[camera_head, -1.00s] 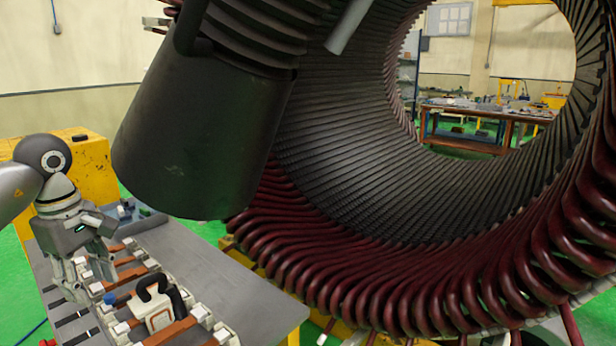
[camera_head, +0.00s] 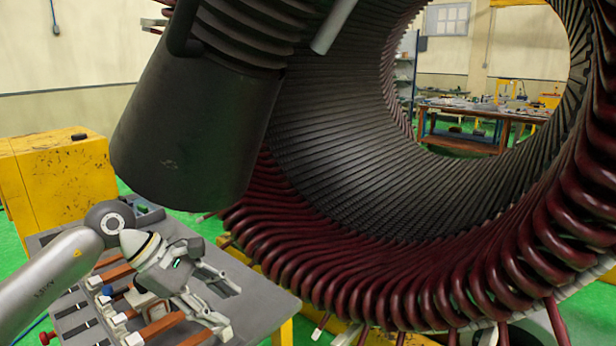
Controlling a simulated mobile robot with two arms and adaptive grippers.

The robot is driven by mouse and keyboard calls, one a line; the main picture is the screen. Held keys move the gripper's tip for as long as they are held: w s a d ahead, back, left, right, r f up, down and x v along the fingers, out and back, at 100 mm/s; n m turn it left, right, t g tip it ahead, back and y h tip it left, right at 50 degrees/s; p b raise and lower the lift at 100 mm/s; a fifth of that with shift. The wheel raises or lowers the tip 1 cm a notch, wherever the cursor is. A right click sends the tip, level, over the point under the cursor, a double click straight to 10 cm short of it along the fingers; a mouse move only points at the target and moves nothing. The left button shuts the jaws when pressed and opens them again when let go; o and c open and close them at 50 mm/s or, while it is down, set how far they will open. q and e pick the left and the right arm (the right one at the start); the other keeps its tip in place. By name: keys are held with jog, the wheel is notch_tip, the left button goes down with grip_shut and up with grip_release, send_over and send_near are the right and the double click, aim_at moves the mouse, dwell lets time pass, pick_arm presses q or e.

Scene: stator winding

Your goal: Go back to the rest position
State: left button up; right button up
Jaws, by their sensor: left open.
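My left gripper (camera_head: 230,308) is open, its two fingers pointing to the lower right over the grey work table (camera_head: 262,300). Nothing shows between the fingers. My left arm comes in from the lower left. Below the gripper, a row of brown bars with white blocks (camera_head: 128,322) lies on the table, partly hidden by the gripper and arm. The large stator (camera_head: 350,165) with dark red winding ends stands to the right, apart from the gripper. My right gripper is not in view.
A large dark cylinder (camera_head: 190,140) with a ribbed top hangs above the table, close above the gripper. A yellow cabinet (camera_head: 62,185) stands behind at the left. A workbench (camera_head: 465,125) shows through the stator bore. The table's right part is clear.

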pick_arm(q)
jog(key=s+d+r+n+t+h, duration=0.2)
jog(key=d+r+n+h, duration=0.2)
jog(key=d+h, duration=0.3)
jog(key=s+d+r+n+t+h, duration=0.1)
jog(key=d+r+n+t+h, duration=0.15)
jog(key=d+n+h, duration=0.45)
jog(key=w+a+n+t+y, duration=0.3)
jog(key=a+n+t+y, duration=0.3)
jog(key=n+t+y, duration=0.9)
jog(key=s+a+f+n+g+y, duration=0.35)
jog(key=a+f+n, duration=0.25)
jog(key=f+n, duration=0.55)
jog(key=s+a+f+n+g+y, duration=0.35)
jog(key=a+f+n, duration=0.25)
jog(key=f+n, duration=0.5)
jog(key=s+f+n+g, duration=0.3)
jog(key=s+f+g, duration=0.25)
jog(key=s, duration=0.55)
jog(key=s+f+n+g, duration=0.4)
jog(key=s+f+g, duration=0.15)
jog(key=s, duration=0.45)
notch_tip(320, 180, down, 26)
jog(key=s, duration=0.2)
jog(key=s+a+f+g, duration=0.2)
jog(key=s+a+f, duration=0.1)
jog(key=s+f, duration=1.3)
jog(key=shift+s+a+f+m, duration=0.15)
jog(key=shift+s+f+m, duration=0.2)
jog(key=shift+f, duration=0.25)
